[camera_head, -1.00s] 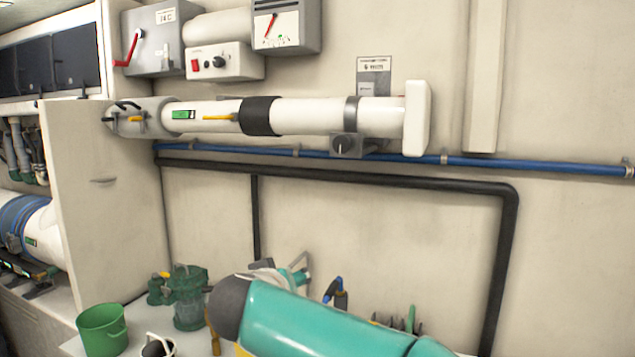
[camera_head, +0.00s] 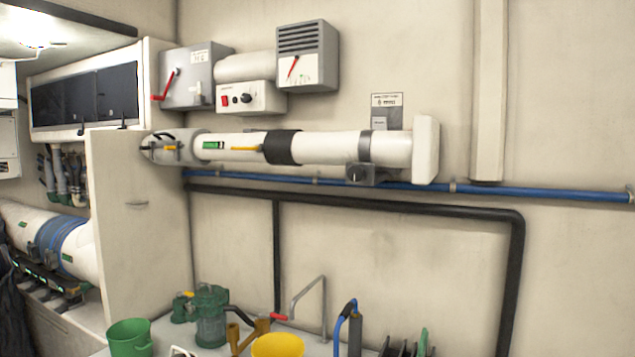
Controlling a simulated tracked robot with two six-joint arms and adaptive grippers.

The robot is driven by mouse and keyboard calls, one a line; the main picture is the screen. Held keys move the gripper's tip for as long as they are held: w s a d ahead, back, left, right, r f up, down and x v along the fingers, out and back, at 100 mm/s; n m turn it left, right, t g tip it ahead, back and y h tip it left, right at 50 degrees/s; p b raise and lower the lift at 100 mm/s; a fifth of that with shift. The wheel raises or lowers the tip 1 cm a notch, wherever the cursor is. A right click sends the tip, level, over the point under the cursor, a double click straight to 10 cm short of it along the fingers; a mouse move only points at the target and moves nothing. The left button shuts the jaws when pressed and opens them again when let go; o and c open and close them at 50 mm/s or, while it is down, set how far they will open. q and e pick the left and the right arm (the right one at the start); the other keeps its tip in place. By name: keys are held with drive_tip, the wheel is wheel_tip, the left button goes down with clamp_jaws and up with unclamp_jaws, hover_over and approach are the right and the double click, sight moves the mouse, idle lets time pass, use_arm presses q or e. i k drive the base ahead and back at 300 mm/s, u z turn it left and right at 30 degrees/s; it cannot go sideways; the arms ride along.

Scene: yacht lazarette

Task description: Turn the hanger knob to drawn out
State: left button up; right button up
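A grey hanger block with a dark round knob (camera_head: 360,173) sits under a long white tube (camera_head: 335,148) on the back wall, right of centre. A grey strap (camera_head: 367,147) rises from the block around the tube. A small grey label plate (camera_head: 387,106) is on the wall above it. The knob is small in this view, and I cannot read its setting. Nothing touches it. Neither of my grippers is in view.
A blue pipe (camera_head: 500,190) runs along the wall behind the block, above a black pipe (camera_head: 400,204). A yellow bucket (camera_head: 277,346), a green bucket (camera_head: 129,338) and a green pump (camera_head: 211,315) stand below. The space before the tube looks clear.

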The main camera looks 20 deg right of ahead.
sight(355, 173)
drive_tip(key=u, duration=1)
drive_tip(key=k, duration=0.8)
drive_tip(key=z, duration=0.65)
drive_tip(key=i, duration=1)
drive_tip(key=z, duration=0.15)
